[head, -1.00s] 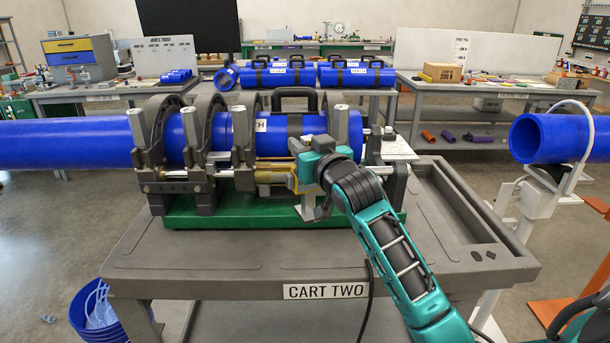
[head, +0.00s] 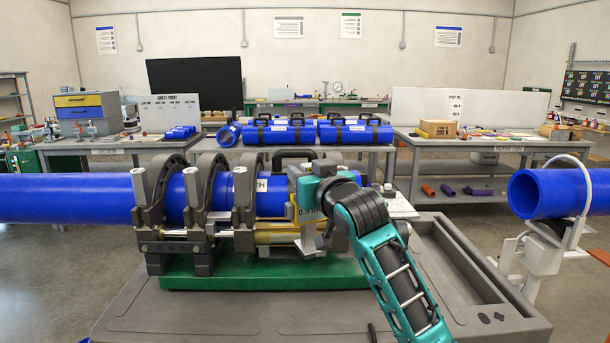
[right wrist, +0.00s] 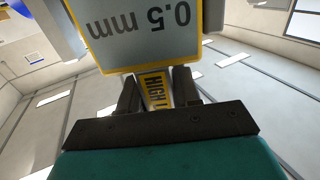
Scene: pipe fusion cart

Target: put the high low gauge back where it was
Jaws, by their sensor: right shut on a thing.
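The high low gauge (head: 303,213) is a grey plate with a yellow edge, and "0.5 mm" reads on its face. In the right wrist view the gauge (right wrist: 160,35) shows large, upside down, with a yellow "HIGH L…" grip between my fingers. My right gripper (right wrist: 157,90) is shut on that grip. In the head view my right gripper (head: 309,190) is in front of the blue pipe at the clamp machine's right part. Its fingertips are partly hidden by its own body. My left gripper is not in view.
The fusion machine (head: 212,210) with grey clamps and blue pipe (head: 70,200) stands on the cart (head: 190,320). The cart's right side has a bare tray recess (head: 470,285). A blue pipe end (head: 545,195) on a white stand is at the right. Benches stand behind.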

